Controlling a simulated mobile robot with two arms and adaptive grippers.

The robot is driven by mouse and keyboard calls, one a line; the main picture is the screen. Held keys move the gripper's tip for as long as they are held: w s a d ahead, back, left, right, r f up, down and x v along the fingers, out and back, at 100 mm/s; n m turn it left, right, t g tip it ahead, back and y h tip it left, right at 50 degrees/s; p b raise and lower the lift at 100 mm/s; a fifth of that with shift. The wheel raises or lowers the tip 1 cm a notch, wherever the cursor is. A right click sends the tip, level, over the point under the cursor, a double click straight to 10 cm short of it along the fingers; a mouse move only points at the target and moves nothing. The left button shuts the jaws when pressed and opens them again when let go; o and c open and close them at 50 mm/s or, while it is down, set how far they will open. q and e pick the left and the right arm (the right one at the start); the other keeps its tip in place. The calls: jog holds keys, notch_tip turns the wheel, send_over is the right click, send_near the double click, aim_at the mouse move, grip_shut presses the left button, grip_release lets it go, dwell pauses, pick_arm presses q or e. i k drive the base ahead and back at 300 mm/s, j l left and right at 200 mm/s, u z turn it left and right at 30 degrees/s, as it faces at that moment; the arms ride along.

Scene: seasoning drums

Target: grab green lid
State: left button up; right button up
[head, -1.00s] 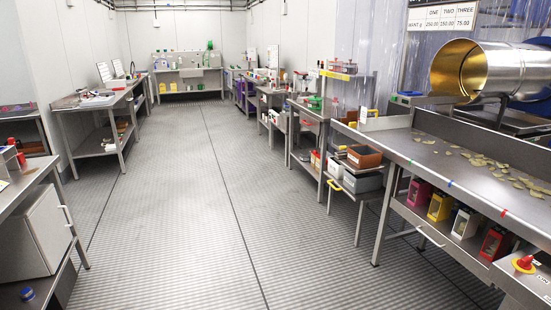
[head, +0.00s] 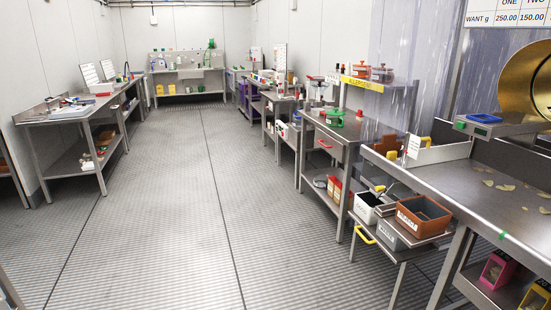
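A green round thing that looks like the green lid (head: 334,115) sits on the steel table (head: 343,133) right of centre in the head view. It has something small and reddish on top; its details are too small to tell. Neither of my grippers is in view.
A shelf with a yellow allergen sign (head: 362,84) and red-topped jars (head: 382,73) stands behind that table. A lower trolley holds a brown bin (head: 424,217) and a white bin (head: 367,207). A long bench (head: 450,190) is at right. The floor aisle (head: 180,210) is clear.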

aim_at(335, 112)
jog(key=i+j, duration=0.1)
jog(key=i, duration=1.8)
